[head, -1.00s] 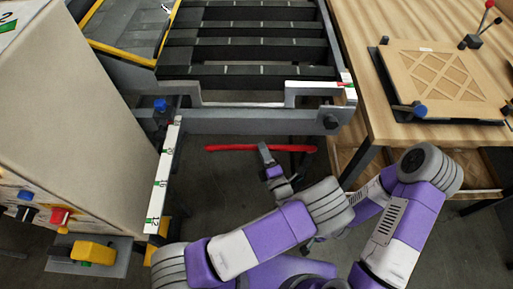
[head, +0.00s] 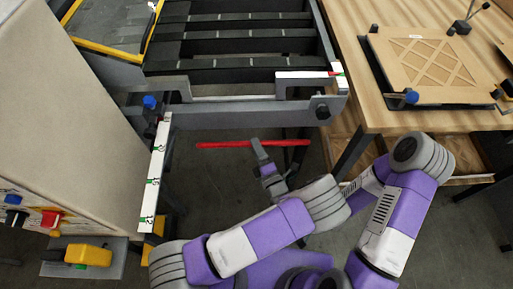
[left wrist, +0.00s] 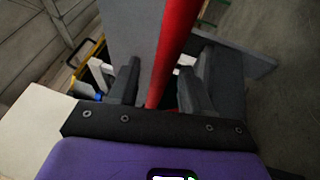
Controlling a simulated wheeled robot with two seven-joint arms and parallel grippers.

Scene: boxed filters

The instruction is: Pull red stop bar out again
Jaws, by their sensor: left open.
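The red stop bar (head: 222,145) lies crosswise below the front end of the roller conveyor in the head view. My left gripper (head: 258,149) is at the bar, right of its middle, with its jaws open. In the left wrist view the red bar (left wrist: 174,50) runs between the two open fingers of the left gripper (left wrist: 161,82). I cannot tell whether a finger touches it. The part of the bar behind the gripper is hidden. My right gripper is not in view.
The conveyor's grey end frame (head: 225,117) is just beyond the bar. A wooden table (head: 390,118) with a latticed filter panel (head: 437,66) stands right. Dark floor is clear below the bar.

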